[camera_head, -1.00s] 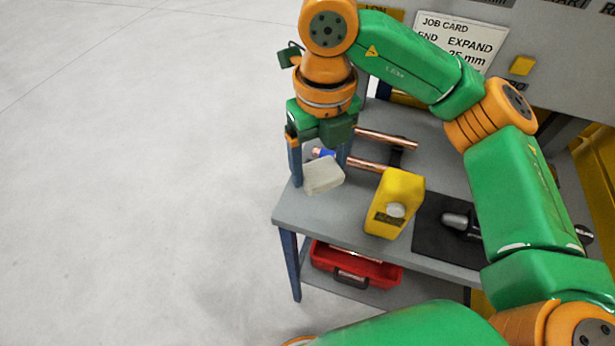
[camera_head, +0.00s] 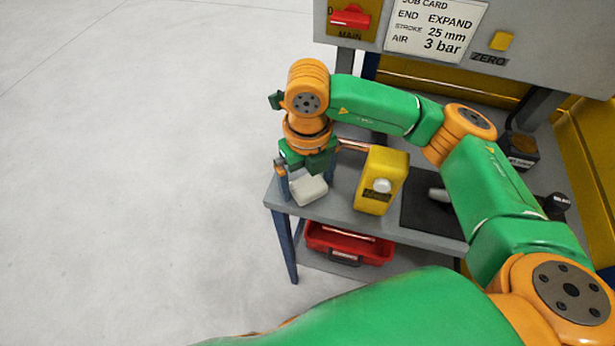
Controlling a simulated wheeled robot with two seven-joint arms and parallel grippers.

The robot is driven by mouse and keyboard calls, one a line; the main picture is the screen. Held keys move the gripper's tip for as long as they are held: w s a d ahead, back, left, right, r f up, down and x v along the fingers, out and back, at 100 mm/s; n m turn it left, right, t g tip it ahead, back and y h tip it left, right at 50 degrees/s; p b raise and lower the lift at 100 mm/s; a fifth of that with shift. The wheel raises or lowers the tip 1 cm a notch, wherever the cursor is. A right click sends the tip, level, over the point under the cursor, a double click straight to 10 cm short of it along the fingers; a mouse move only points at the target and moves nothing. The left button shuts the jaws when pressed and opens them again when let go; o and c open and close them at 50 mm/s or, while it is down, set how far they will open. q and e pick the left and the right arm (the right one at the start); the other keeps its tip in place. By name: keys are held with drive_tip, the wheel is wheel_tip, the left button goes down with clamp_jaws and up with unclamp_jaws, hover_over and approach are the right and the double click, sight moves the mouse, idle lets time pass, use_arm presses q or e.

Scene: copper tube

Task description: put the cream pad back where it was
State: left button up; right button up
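The cream pad (camera_head: 308,191) is a small pale block near the left end of the grey bench top (camera_head: 340,207). My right gripper (camera_head: 306,186) points down there, with one dark blue finger beside the pad's left edge and the other by its right rear edge. The fingers stand about a pad's width apart. Whether they press on the pad or only stand around it, I cannot tell, nor whether the pad touches the bench. A copper tube (camera_head: 353,146) shows partly behind the gripper and the yellow block. My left gripper is out of view.
A yellow block-shaped unit (camera_head: 381,180) stands right of the pad, near a black mat (camera_head: 422,216). A red toolbox (camera_head: 350,243) sits on the lower shelf. A grey panel with a job card (camera_head: 436,28) rises behind. Open floor lies left.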

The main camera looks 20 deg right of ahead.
sight(308, 182)
drive_tip(key=shift+w+r+p, duration=0.1)
drive_tip(key=shift+r+p, duration=0.2)
drive_tip(key=shift+p, duration=0.05)
drive_tip(key=shift+r+b, duration=0.3)
drive_tip(key=shift+r, duration=0.1)
wheel_tip(308, 182, up, 11)
